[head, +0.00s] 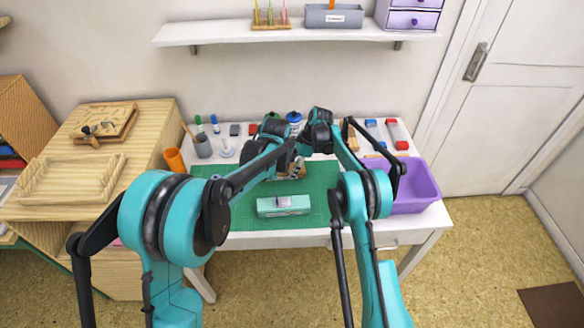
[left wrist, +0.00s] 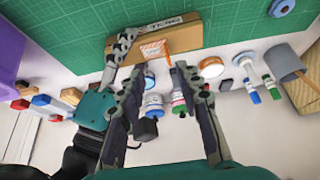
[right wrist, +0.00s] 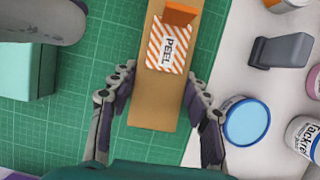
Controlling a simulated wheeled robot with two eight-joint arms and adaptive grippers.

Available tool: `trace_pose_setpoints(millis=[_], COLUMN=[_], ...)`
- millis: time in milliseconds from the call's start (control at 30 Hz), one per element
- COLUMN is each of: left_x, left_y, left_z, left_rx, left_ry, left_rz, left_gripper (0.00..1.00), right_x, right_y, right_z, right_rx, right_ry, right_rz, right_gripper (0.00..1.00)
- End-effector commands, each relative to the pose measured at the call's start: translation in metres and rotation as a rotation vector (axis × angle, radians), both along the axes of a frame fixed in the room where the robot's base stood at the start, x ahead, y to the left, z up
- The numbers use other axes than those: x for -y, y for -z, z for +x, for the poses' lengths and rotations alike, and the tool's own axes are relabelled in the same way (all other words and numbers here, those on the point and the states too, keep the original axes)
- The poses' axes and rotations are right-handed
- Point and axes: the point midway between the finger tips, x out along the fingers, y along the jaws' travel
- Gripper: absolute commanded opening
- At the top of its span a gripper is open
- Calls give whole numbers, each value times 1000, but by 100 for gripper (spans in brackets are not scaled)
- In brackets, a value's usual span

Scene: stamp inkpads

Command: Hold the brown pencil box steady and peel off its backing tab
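The brown pencil box (left wrist: 207,26) lies at the back of the green cutting mat. It also shows in the right wrist view (right wrist: 153,109); in the head view my arms mostly hide it. An orange-and-white striped tab marked PEEL (right wrist: 172,50), with a raised solid-orange flap (right wrist: 178,17), is on the box; the tab also shows in the left wrist view (left wrist: 155,47). My right gripper (right wrist: 160,74) straddles the box below the tab, its fingertips against both long sides. My left gripper (left wrist: 157,78) is open and empty, its fingers pointing toward the tab.
A teal box with a grey top piece (head: 283,206) sits at the mat's front. A purple bin (head: 417,188) stands at the desk's right. Bottles, round inkpads (right wrist: 247,121) and a dark grey block (right wrist: 281,50) crowd the area behind the pencil box. A grey cup (head: 202,147) stands left.

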Motion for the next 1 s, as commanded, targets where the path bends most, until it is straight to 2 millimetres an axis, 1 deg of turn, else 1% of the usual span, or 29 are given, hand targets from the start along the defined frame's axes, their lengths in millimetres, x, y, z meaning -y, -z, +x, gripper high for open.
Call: trace_pose_setpoints(millis=[33,67,133,167,200,267,367,500,600,800,900,1000], left_x=[0,0,0,0,0,-1,-6,-15,-22,-32,-32,-31], left_y=[0,0,0,0,0,1,5,11,12,9,9,15], left_z=[0,0,0,0,1,4,16,38,49,56,56,56], left_rx=[0,0,0,0,-3,-17,-78,-221,-323,-458,-485,-492], left_ry=[0,0,0,0,-1,-5,-19,-32,-30,-8,0,3], left_rz=[0,0,0,0,0,-6,-28,-92,-149,-237,-257,-262], left_gripper=[34,34,34,27,22,22,22,22,22,22,22,22], right_x=[0,0,0,0,0,0,0,0,0,0,0,0], right_y=[0,0,0,0,0,0,0,0,0,0,0,0], right_z=[0,0,0,0,0,0,0,0,0,0,0,0], right_rx=[0,0,0,0,0,0,0,0,0,0,0,0], right_ry=[0,0,0,0,0,0,0,0,0,0,0,0], right_rz=[0,0,0,0,0,0,0,0,0,0,0,0], right_gripper=[26,18,18,18,18,18,18,18,18,18,18,18])
